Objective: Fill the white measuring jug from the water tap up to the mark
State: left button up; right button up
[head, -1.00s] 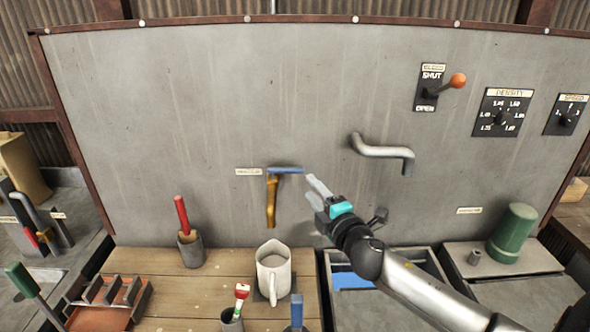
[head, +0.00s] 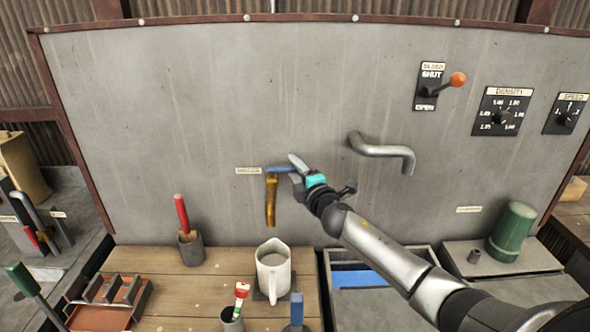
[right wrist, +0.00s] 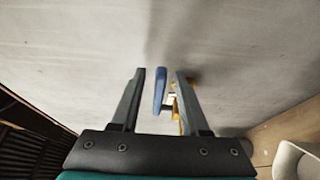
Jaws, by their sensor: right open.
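The white measuring jug (head: 273,280) stands upright on a dark pad on the wooden bench, below the brass water tap (head: 271,203). Its inside looks grey; I cannot tell a water level or see the mark. No stream shows under the spout. The tap has a blue lever (head: 280,169) on top, pointing right. My right gripper (head: 294,172) is at the lever's right end. In the right wrist view, the blue lever (right wrist: 160,92) lies between the two open fingers, with gaps on both sides. The jug's edge (right wrist: 295,160) shows at lower right. My left gripper is out of view.
A red-handled tool in a holder (head: 190,245) stands left of the jug. A small cup with a red-and-white tool (head: 232,318) and a blue-handled item (head: 297,308) stand in front. A bent steel pipe (head: 385,150) juts from the wall above my right arm.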

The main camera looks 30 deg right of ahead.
grip_shut()
dwell(0.4)
dwell(1.1)
